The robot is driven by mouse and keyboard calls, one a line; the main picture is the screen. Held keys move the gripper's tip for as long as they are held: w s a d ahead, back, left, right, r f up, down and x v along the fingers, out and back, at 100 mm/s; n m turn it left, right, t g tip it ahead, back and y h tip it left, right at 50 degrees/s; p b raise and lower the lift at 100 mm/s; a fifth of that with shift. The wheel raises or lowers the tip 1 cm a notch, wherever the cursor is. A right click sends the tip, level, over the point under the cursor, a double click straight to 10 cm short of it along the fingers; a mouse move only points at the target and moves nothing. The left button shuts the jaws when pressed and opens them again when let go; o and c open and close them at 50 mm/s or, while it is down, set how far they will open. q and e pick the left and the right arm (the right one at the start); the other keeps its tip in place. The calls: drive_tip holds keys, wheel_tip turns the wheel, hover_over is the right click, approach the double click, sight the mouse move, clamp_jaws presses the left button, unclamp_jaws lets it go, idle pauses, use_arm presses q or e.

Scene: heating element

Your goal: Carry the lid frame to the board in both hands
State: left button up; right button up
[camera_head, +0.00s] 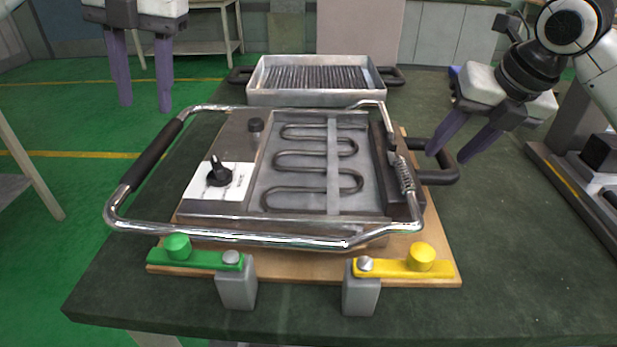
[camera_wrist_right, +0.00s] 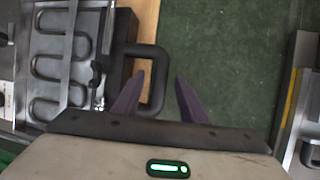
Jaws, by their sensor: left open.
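The lid frame (camera_head: 232,238) is a bent chrome tube with a black grip (camera_head: 150,157) on its left side. It lies around the heating unit with the coiled element (camera_head: 312,172), which sits on the wooden board (camera_head: 300,272). My left gripper (camera_head: 142,108) is open and empty, above and behind the black grip. My right gripper (camera_head: 447,158) is open and empty, right of the frame, near the unit's black loop handle (camera_head: 450,180). In the right wrist view its fingers (camera_wrist_right: 154,100) are apart, with the handle (camera_wrist_right: 158,92) by the left finger; contact cannot be told.
A metal tray (camera_head: 262,97) with a dark ribbed insert stands behind. Green (camera_head: 195,259) and yellow (camera_head: 402,268) bars with grey blocks sit on the board's front edge.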

drive_tip(key=v, duration=1)
drive_tip(key=shift+s+r, duration=0.15)
drive_tip(key=shift+r, duration=0.2)
drive_tip(key=shift+d, duration=0.1)
